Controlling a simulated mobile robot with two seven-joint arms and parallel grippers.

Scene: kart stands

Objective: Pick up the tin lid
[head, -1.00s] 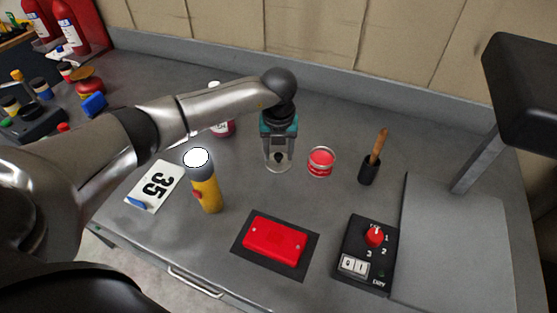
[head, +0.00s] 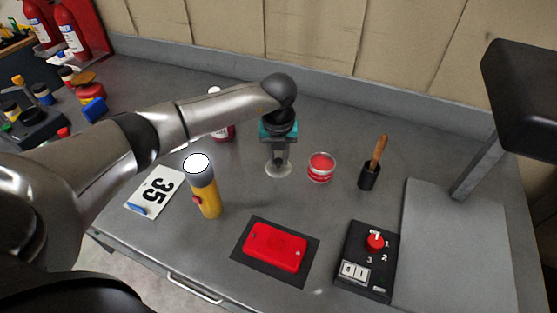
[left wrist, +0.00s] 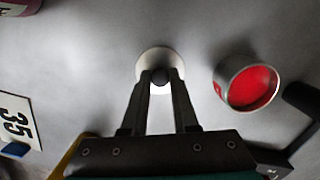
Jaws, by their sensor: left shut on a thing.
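The tin lid (head: 279,170) is a pale round disc with a dark knob at its middle, lying on or just above the grey bench. My left gripper (head: 279,160) points down at it with its fingers shut on the knob. In the left wrist view the lid (left wrist: 148,57) shows around my fingertips (left wrist: 160,76), which close on the dark knob. Whether the lid touches the bench I cannot tell. An open tin of red paint (head: 321,168) stands just right of the lid, and also shows in the left wrist view (left wrist: 248,84). My right gripper is not in view.
A brush in a black holder (head: 369,173) stands right of the tin. A yellow torch (head: 206,198) stands to the left, near a number 35 card (head: 156,190). A red box (head: 275,247) and a switch panel (head: 366,258) lie in front. A bottle (head: 222,130) stands behind my arm.

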